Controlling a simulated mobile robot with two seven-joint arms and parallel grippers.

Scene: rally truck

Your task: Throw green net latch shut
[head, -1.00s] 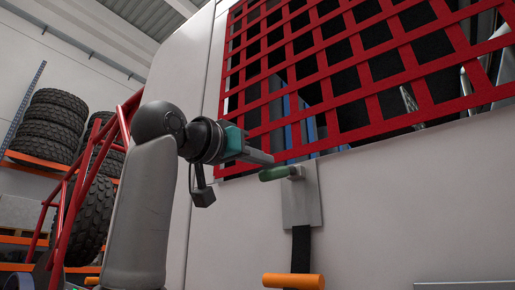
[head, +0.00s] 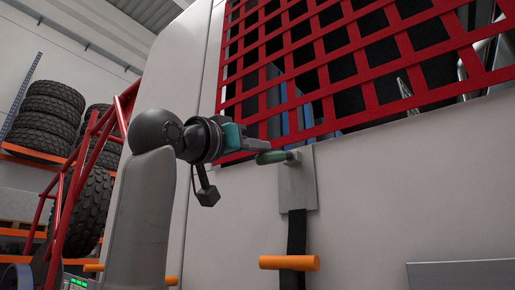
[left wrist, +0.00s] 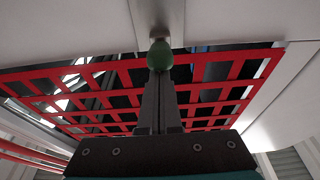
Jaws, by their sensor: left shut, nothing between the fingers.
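The green latch handle (head: 273,157) sticks out to the left from a grey metal plate (head: 298,184) on the truck's white side panel, just below the red net (head: 340,70). My left gripper (head: 262,147) is shut and empty, its fingertips right by the upper side of the green handle. In the left wrist view the green handle (left wrist: 160,56) is end-on at the tips of my shut fingers (left wrist: 158,78). I cannot tell whether they touch. My right gripper is not in view.
A grey ledge (head: 460,274) is at the lower right. Red tubing (head: 85,170) and stacked tyres (head: 45,120) are at the left. The white panel beside the latch is clear.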

